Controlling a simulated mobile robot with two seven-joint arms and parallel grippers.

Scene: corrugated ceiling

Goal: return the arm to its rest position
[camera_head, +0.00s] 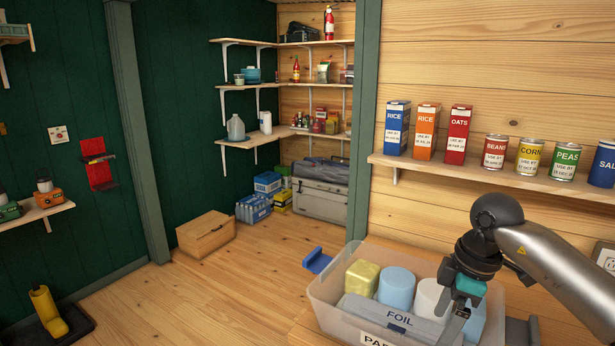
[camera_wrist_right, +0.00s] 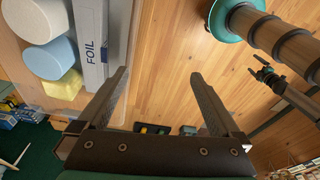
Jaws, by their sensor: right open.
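My right arm (camera_head: 560,265) comes in from the right edge in the head view, bent at a dark round joint. Its gripper (camera_head: 455,322) points down at the front right of a clear plastic bin (camera_head: 322,302), partly in front of it. In the right wrist view the two fingers of the right gripper (camera_wrist_right: 160,76) stand wide apart with nothing between them. Wooden floor shows beyond them. The bin's contents lie left of the fingers in that view.
The bin holds a foil box (camera_head: 395,317), a yellow block (camera_head: 362,277) and pale rolls (camera_head: 397,287). A shelf (camera_head: 480,176) with boxes and cans runs behind the right arm. A cardboard box (camera_head: 205,233) stands on the floor. Floor at left centre is clear.

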